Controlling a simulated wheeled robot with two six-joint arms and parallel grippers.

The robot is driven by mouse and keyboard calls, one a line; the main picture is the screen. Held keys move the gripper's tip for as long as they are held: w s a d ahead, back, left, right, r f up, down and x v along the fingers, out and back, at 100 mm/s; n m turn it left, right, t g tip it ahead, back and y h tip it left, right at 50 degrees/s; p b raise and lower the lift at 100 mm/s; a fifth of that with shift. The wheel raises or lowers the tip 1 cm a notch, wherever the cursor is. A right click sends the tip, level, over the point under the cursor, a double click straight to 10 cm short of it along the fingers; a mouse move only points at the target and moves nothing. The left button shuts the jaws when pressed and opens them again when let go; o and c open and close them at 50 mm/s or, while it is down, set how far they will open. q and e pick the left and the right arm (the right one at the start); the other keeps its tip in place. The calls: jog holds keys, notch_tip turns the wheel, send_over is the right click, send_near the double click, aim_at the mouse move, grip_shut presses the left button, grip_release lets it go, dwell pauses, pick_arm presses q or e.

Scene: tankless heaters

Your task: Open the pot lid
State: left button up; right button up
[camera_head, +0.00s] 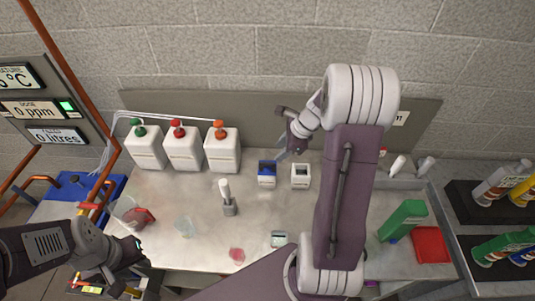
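No thing here is plainly a pot with a lid. Two small square containers stand side by side at the middle of the bench: a white one with a blue top (267,169) and a white one with a dark top (300,171). I cannot tell whether either is the pot. My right gripper (283,153) is just above and behind the blue-topped container, apart from it or touching, I cannot tell. My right arm hides part of the bench to its right. My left gripper (134,250) is at the bench's front left, away from both containers; its fingers are too small to read.
White bottles with green (145,148), red (184,149) and orange (222,150) tops line the back left. A green bottle (404,220) and red tray (430,245) are right.

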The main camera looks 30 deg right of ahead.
aim_at(271, 164)
jog(key=b+x, duration=0.1)
jog(key=x, duration=0.7)
jog(key=shift+d, duration=0.1)
jog(key=shift+w+a+f, duration=0.1)
jog(key=shift+a+f, duration=0.2)
jog(key=shift+f, duration=0.2)
jog(key=shift+w+d, duration=0.1)
grip_shut()
dwell(0.7)
